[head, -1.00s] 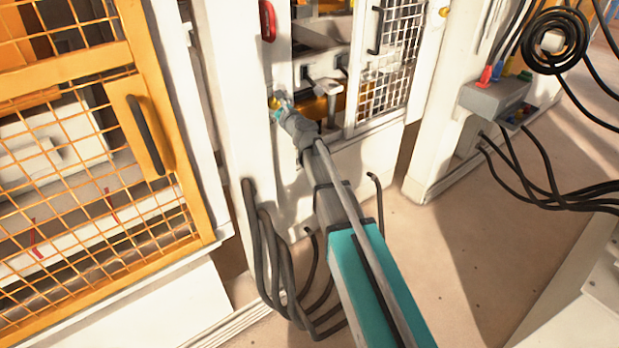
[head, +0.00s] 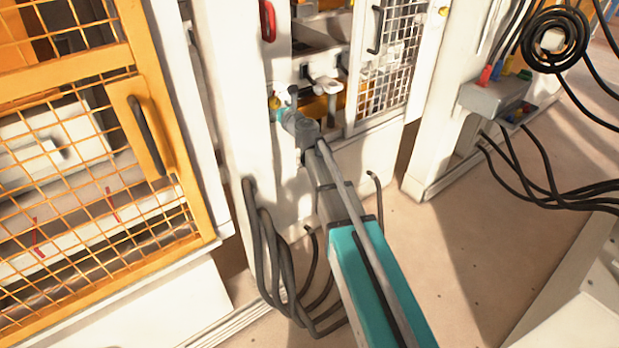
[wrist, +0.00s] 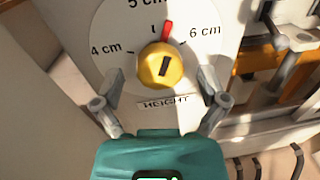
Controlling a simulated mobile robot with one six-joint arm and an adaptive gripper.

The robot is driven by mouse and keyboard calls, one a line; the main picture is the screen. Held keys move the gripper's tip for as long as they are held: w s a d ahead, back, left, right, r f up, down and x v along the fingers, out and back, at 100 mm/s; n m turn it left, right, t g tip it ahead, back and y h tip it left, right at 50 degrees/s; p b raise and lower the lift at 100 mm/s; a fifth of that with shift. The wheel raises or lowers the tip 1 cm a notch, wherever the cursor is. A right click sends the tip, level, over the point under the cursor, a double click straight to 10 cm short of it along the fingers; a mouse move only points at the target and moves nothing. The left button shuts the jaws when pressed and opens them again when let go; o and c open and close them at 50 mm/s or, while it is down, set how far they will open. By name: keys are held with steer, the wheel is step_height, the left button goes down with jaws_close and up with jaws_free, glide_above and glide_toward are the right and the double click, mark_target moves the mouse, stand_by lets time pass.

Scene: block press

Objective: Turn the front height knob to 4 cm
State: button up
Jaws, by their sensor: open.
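The yellow height knob (wrist: 160,67) sits in the middle of a white round dial (wrist: 112,28) in the wrist view. Its red pointer (wrist: 167,31) points up, slightly to the right of the 5 cm tick, toward the 6 cm side. The 4 cm mark is at the left of the dial. My gripper (wrist: 160,102) is open, with its fingers spread below left and below right of the knob, apart from it. In the head view my gripper (head: 288,105) is at the white press post, and the knob is small there (head: 274,102).
A mesh door with a black handle (head: 377,30) stands right of the post. A yellow mesh guard (head: 75,70) is at the left. Black hoses (head: 265,250) hang below my arm. A grey connector box (head: 495,95) with cables is at the right.

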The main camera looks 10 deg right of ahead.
steer(key=s+d+f+n+g+p, duration=0.2)
steer(key=s+n+g, duration=0.2)
steer(key=s+n, duration=0.4)
steer(key=s+d+f+n+g+h+p, duration=0.1)
steer(key=s+d+f+n+g+p, duration=0.1)
steer(key=s+n, duration=0.7)
steer(key=s+d+f+n+g+h+p, duration=0.1)
steer(key=s+d+f+n+g+p, duration=0.2)
steer(key=s+n+g, duration=0.3)
steer(key=shift+s+n+p, duration=0.65)
steer(key=shift+s+n, duration=0.65)
steer(key=shift+s, duration=0.85)
steer(key=shift+d, duration=0.1)
